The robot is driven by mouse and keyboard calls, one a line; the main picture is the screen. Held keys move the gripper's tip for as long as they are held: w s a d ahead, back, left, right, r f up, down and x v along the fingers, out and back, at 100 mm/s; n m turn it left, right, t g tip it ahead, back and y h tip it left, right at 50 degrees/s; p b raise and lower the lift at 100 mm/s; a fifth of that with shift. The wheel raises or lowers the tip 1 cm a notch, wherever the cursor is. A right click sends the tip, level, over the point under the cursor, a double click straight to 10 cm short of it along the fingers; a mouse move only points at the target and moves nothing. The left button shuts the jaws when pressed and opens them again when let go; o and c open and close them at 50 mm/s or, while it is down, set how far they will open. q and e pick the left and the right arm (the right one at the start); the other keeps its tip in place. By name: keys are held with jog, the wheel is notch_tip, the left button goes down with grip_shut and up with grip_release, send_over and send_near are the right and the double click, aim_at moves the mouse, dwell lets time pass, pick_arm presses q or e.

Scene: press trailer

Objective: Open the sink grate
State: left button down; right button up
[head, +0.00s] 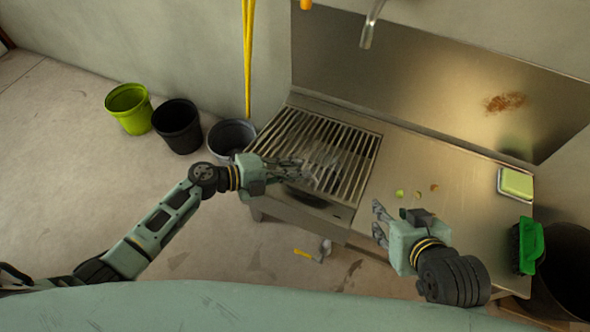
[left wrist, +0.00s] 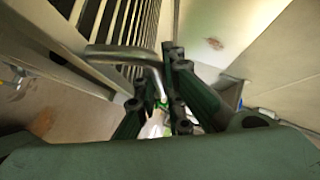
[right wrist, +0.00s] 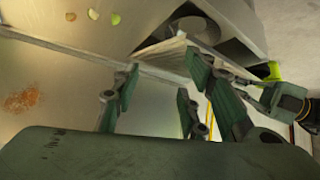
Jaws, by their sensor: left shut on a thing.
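The slatted metal sink grate (head: 352,160) lies over the left part of the steel sink unit. Its front edge appears tilted up, with the dark basin (head: 322,198) showing below it. My left gripper (head: 298,170) is at the grate's front side. In the left wrist view, a bent metal handle (left wrist: 125,54) beside the grate bars (left wrist: 118,22) runs between the fingers, which are shut on it. My right gripper (head: 378,222) hovers empty at the front of the counter, apart from the grate. Its fingers are spread in the right wrist view (right wrist: 160,100).
The steel counter (head: 420,165) right of the grate holds small food scraps (head: 417,195), a sponge on a dish (head: 516,183) and a green brush (head: 530,245). Several buckets, including a black one (head: 177,127), stand left of the sink. A yellow-handled scraper (head: 312,253) lies on the floor.

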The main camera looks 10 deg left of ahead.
pick_arm(q)
jog(key=shift+w+r+p, duration=0.2)
jog(key=shift+r+p, duration=0.3)
jog(key=shift+p, duration=0.05)
jog(key=shift+w+r+p, duration=0.2)
jog(key=shift+r+p, duration=0.3)
jog(key=shift+w+d+r+p, duration=0.15)
jog(key=shift+w+r+p, duration=0.1)
jog(key=shift+r+p, duration=0.4)
pick_arm(e)
jog(key=s+d+f+g+h, duration=0.1)
jog(key=s+d+g, duration=0.15)
jog(key=s, duration=0.25)
jog(key=s+d+f+g, duration=0.1)
jog(key=s+g, duration=0.2)
jog(key=s, duration=0.2)
pick_arm(q)
jog(key=w+d+r+p, duration=0.1)
jog(key=w+r+p, duration=0.4)
jog(key=r+p, duration=0.1)
jog(key=shift+w+d+r+n+g+y+p, duration=0.15)
jog(key=shift+d+r+n+g+y+p, duration=0.2)
jog(key=shift+r, duration=0.3)
pick_arm(e)
jog(key=s+f+g, duration=0.1)
jog(key=s+f, duration=0.2)
jog(key=f, duration=1.9)
jog(key=shift+f, duration=0.2)
jog(key=shift+s+a, duration=0.1)
jog(key=shift+s, duration=0.05)
